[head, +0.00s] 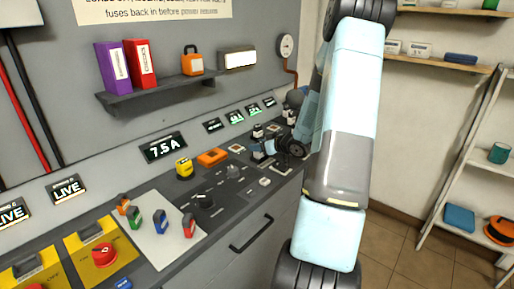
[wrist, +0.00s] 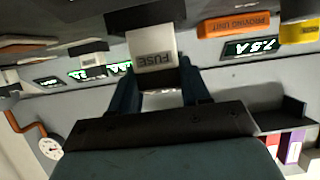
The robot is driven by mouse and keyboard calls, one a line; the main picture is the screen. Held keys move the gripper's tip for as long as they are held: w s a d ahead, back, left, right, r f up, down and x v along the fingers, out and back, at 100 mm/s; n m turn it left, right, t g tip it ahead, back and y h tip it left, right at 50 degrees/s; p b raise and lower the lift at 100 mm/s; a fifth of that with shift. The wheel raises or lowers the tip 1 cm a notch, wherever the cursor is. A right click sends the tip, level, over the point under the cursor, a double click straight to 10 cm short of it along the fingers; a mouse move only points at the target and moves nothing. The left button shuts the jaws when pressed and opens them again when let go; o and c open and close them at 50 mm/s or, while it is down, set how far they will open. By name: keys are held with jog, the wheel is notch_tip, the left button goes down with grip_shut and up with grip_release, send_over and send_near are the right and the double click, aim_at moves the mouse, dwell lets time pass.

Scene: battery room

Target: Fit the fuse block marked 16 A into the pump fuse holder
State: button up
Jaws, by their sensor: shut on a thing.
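My gripper (head: 265,150) is at the far end of the dark bench panel, among the holders below the displays. In the wrist view my gripper (wrist: 157,78) is shut on a pale block lettered FUSE (wrist: 153,50), with a dark part above it in the picture. I cannot tell whether this block is seated or clear of the panel. Several coloured fuse blocks stand on a white mat (head: 155,252): orange (head: 123,205), green (head: 135,218), blue (head: 160,221) and red (head: 188,225). Their ratings are too small to read, so I cannot tell which is 16 A.
An orange proving unit (head: 212,158) and a yellow device (head: 184,167) stand by the 7.5 A display (head: 163,148). A wall shelf (head: 165,95) holds binders and an orange padlock. A red rotary switch (head: 104,255) sits on a yellow plate at front left.

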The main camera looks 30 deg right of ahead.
jog(key=shift+r, duration=0.75)
dwell(0.3)
jog(key=shift+f, duration=0.85)
dwell(0.9)
jog(key=shift+r, duration=0.85)
jog(key=shift+f, duration=0.85)
dwell(1.0)
jog(key=o, duration=0.9)
jog(key=shift+v, duration=5.35)
